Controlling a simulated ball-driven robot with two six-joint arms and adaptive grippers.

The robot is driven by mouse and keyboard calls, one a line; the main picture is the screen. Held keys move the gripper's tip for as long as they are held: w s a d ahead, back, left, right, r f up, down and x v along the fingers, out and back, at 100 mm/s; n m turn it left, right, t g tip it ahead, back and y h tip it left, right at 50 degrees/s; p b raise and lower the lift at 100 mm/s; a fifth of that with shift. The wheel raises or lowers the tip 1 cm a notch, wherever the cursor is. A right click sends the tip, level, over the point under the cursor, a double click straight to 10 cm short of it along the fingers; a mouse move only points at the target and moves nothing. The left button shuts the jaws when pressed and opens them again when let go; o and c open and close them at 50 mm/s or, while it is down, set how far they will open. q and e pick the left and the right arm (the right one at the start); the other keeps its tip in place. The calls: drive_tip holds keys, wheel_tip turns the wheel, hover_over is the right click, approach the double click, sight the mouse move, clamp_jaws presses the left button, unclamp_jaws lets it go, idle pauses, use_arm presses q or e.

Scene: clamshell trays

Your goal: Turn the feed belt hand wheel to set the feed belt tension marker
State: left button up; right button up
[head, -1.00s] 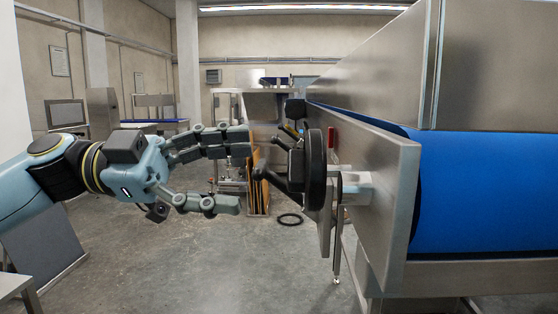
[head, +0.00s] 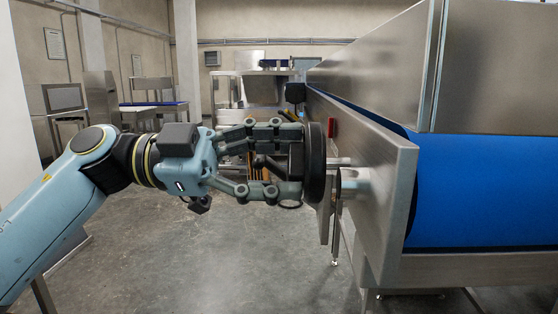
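The black hand wheel (head: 317,163) stands edge-on on the side of the feed belt machine. Its hub and handle face left, towards my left gripper. My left gripper (head: 292,160) reaches them from the left, with its upper fingers above and its lower finger below the hub and handle. The fingertips come close to the wheel's near face. The fingers are apart, but I cannot tell whether they press on the hub. A small red piece (head: 331,128) shows on the machine just behind the wheel. I cannot make out a tension marker. My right gripper is not in view.
The blue feed belt (head: 485,190) and its steel side plate (head: 378,185) fill the right. A steel bench (head: 250,90) stands behind. The floor below the arm is clear.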

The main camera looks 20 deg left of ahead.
use_arm(q)
drive_tip(key=c, duration=0.7)
drive_tip(key=shift+m, duration=0.3)
drive_tip(key=shift+f+m+b, duration=0.15)
drive_tip(key=shift+m+b, duration=11.45)
drive_tip(key=shift+m, duration=2.6)
